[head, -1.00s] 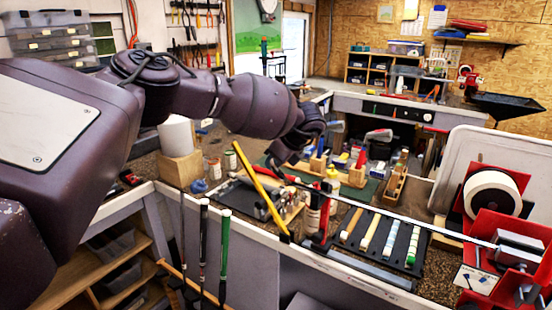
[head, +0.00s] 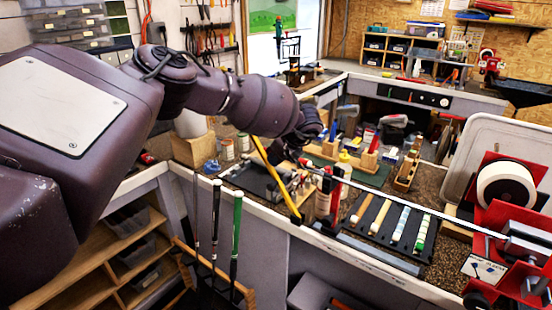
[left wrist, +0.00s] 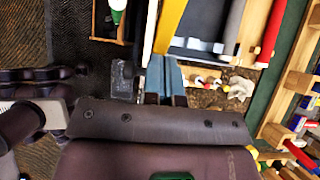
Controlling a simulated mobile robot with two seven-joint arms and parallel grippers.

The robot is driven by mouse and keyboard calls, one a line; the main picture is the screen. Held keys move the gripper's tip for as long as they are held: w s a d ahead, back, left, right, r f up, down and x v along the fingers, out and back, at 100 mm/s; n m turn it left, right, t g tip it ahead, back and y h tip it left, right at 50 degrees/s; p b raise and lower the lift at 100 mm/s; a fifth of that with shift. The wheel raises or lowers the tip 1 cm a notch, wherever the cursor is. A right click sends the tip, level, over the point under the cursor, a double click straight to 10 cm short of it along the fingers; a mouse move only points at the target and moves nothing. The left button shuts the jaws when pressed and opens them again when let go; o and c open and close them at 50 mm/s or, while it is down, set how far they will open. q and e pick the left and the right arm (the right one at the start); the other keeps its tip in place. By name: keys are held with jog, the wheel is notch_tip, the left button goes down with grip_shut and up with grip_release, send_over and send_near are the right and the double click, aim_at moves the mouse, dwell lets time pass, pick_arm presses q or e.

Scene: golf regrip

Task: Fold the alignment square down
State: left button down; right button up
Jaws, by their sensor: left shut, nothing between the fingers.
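The yellow bar, which looks like the alignment square (head: 277,181), stands up at a tilt by the front edge of the bench, its top leaning left. It also shows in the left wrist view (left wrist: 171,25), just past the fingertips. My left gripper (left wrist: 164,60) is shut and empty, close to the bar; I cannot tell whether they touch. In the head view the left gripper (head: 284,161) is dark and partly hidden behind its wrist, just right of the bar's upper part. A golf club shaft (head: 410,204) runs from near the bar rightward to a red vise (head: 520,258). My right gripper is not in view.
A black tray (head: 376,241) with several grips lies on the bench. Bottles (head: 344,165) and wooden holders (head: 366,160) stand behind the shaft. Several upright clubs (head: 236,235) stand in front at the left. A roll of tape (head: 505,185) is at the right.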

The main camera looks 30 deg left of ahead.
pick_arm(q)
jog(key=shift+a+f+h+b, duration=0.3)
jog(key=shift+a, duration=0.15)
jog(key=a+f+h+b, duration=0.3)
jog(key=f, duration=0.1)
jog(key=w+a+f+g+h+b, duration=0.1)
jog(key=a+f+h+b, duration=0.1)
jog(key=a+f+h, duration=0.1)
jog(key=a+f+h+b, duration=0.3)
jog(key=f, duration=0.2)
jog(key=shift+w+a+f+b, duration=0.2)
jog(key=shift+a+b, duration=0.1)
jog(key=shift+a, duration=0.05)
jog(key=shift+a+f+h+b, duration=0.1)
jog(key=shift+f+h+b, duration=0.15)
jog(key=shift+h+b, duration=0.15)
jog(key=shift+f+g, duration=0.1)
jog(key=shift+g, duration=0.2)
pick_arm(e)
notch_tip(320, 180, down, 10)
pick_arm(q)
jog(key=shift+s, duration=0.1)
